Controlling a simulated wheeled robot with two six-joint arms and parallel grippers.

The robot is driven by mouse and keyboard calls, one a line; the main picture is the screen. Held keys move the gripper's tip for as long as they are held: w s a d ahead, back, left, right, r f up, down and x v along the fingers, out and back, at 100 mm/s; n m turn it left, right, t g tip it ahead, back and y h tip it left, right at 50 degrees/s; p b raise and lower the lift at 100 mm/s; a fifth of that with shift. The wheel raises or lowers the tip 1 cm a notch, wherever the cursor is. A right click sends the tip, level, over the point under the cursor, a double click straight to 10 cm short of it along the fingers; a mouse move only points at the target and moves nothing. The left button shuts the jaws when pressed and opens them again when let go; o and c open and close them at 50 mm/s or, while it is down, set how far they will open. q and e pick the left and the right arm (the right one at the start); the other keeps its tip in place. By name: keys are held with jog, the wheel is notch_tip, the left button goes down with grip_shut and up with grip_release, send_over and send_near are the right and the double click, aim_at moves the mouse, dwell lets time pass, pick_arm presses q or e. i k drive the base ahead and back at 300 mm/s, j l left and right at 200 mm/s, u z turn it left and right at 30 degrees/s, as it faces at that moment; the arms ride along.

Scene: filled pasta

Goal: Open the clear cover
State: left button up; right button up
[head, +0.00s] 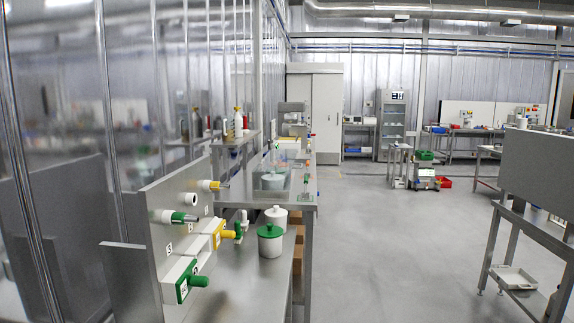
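A clear box-like cover (290,160) stands on the steel bench to the left of centre, some way ahead. Its see-through walls show a pale round pot (273,181) inside or behind them; I cannot tell which. The cover looks lowered, but its edges are too faint and small to be sure. Neither of my grippers is in view.
The steel bench (235,270) runs along the left. Open floor (390,250) lies right of the bench. Another table (535,232) stands at the right.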

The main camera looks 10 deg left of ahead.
aim_at(283, 166)
jog(key=i+l+u, duration=0.45)
jog(key=i+l, duration=1.05)
